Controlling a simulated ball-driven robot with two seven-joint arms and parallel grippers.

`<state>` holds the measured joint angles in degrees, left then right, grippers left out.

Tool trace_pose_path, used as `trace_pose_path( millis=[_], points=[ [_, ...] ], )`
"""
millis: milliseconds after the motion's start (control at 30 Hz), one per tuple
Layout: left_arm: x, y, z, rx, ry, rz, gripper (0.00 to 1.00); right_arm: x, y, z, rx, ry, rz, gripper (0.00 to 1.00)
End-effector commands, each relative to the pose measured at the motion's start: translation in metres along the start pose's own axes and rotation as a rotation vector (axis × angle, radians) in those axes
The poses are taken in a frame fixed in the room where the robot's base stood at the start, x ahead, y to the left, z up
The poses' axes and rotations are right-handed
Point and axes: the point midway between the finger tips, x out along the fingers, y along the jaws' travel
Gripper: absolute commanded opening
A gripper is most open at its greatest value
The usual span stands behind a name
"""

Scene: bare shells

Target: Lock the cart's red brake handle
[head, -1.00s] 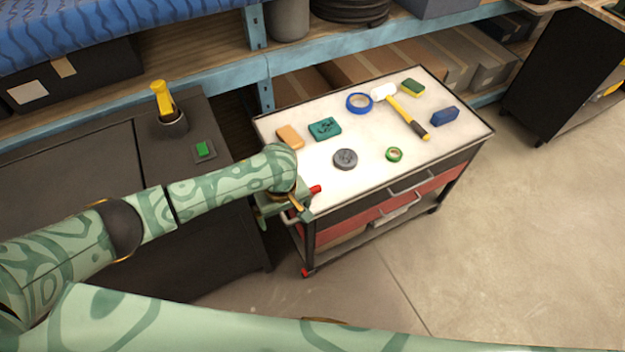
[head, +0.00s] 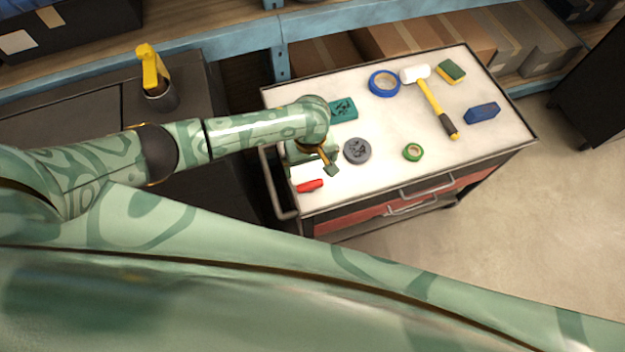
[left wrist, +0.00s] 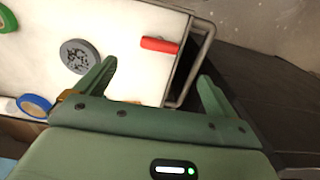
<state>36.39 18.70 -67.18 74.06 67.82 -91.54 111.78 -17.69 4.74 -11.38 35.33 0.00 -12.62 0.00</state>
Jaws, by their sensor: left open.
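The cart (head: 330,203) has a white top with a dark rim and a grey push handle (head: 277,190) at its left end. The red brake handle (head: 310,185) shows near the cart's front left corner. In the left wrist view the red handle (left wrist: 160,45) lies beyond and between my open fingers, apart from them. My left gripper (head: 311,172) is over the left end of the cart top, just behind the red handle; its open, empty fingers also show in the left wrist view (left wrist: 157,75). My right gripper is not in view.
On the cart top are a grey disc (head: 357,151), a green tape roll (head: 413,152), a teal block (head: 343,108), a blue tape roll (head: 384,83), a mallet (head: 432,100), a sponge (head: 452,71) and a blue block (head: 482,113). A dark bench stands left; floor is free at right.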

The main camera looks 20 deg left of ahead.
Motion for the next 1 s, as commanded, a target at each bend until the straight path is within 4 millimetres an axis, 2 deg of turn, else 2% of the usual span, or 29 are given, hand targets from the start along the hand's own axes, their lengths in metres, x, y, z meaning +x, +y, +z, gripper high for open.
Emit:
trace_pose_path(
  millis=[33,133,300,400,600,867,900,1000],
  points=[
    [0.021,-0.001,0.0,0.0,-0.001,-0.004,0.95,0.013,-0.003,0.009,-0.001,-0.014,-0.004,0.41],
    [0.048,-0.001,0.0,-0.001,0.0,-0.004,0.95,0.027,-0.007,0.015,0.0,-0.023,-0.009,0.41],
    [0.087,-0.001,0.0,0.001,0.0,-0.004,0.95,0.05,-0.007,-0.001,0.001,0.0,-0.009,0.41],
    [0.102,-0.001,-0.001,0.0,0.001,-0.003,0.95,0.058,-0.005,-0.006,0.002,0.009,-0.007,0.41],
    [0.115,0.0,-0.001,0.001,0.002,0.0,0.95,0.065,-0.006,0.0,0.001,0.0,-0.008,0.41],
    [0.115,0.0,-0.001,0.001,0.002,0.001,0.95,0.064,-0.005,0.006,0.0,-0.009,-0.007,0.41],
    [0.115,0.0,-0.001,0.001,0.002,0.001,0.92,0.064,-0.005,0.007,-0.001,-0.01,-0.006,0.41],
    [0.116,0.0,-0.001,0.001,0.002,0.0,0.64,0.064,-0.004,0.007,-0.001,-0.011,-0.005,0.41]
  ],
)
